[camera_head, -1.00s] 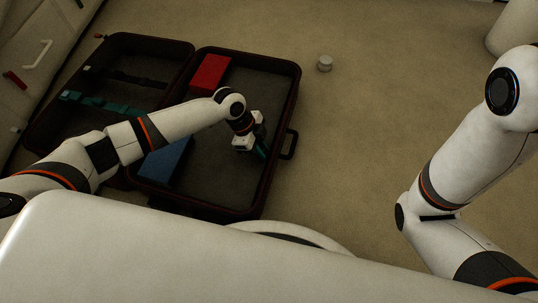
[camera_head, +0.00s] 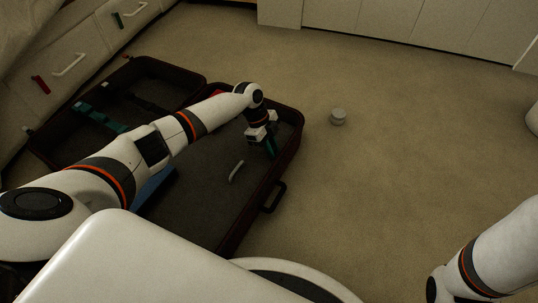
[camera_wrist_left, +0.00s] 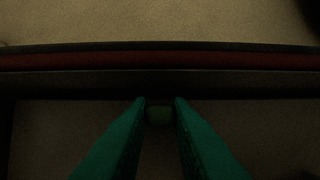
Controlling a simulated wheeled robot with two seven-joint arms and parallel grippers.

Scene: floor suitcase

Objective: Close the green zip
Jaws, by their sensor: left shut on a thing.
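The dark suitcase (camera_head: 292,160) lies open on the floor, its lid half (camera_head: 150,62) folded out to the left. My left gripper (camera_head: 271,150) reaches over the right half, at its right wall. In the left wrist view its teal fingertips (camera_wrist_left: 160,112) are closed on a small dull green piece, the green zip (camera_wrist_left: 159,117), just inside the dark and red rim (camera_wrist_left: 160,62). The zip is too small to make out in the head view. My right arm shows at the lower right, but its gripper is outside the frame.
A blue block (camera_head: 157,187) lies in the case, partly behind my left arm. A pale curved piece (camera_head: 236,171) lies near the right wall. A teal strap (camera_head: 100,118) crosses the lid half. A small grey cylinder (camera_head: 338,117) stands on clear floor to the right.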

